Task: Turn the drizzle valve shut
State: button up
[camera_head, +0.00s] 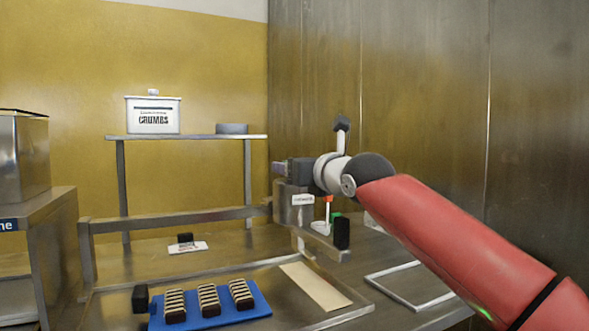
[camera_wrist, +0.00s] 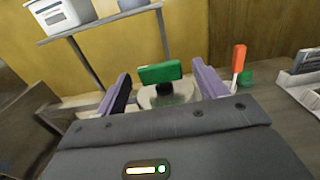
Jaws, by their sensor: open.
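The drizzle valve's green bar handle (camera_wrist: 160,73) shows in the wrist view, on a dark stem above a pale round body (camera_wrist: 150,98). My gripper (camera_wrist: 161,70) is open, with one purple finger on each side of the handle and a gap at both sides. Whether the fingers are level with the handle in depth, I cannot tell. In the head view my gripper (camera_head: 279,168) is above the beam at the enrober's back, by a grey labelled box (camera_head: 303,199). The valve handle cannot be made out there, likely hidden by the gripper.
An orange-handled tool (camera_wrist: 238,58) stands close right of the gripper. A black block (camera_head: 342,233) is on the bracket below my wrist. A blue tray (camera_head: 250,312) with chocolate bars lies in front. A shelf (camera_head: 190,137) holds a white crumbs bin (camera_head: 153,115).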

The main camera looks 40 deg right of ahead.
jog(key=v, duration=0.5)
dwell(0.5)
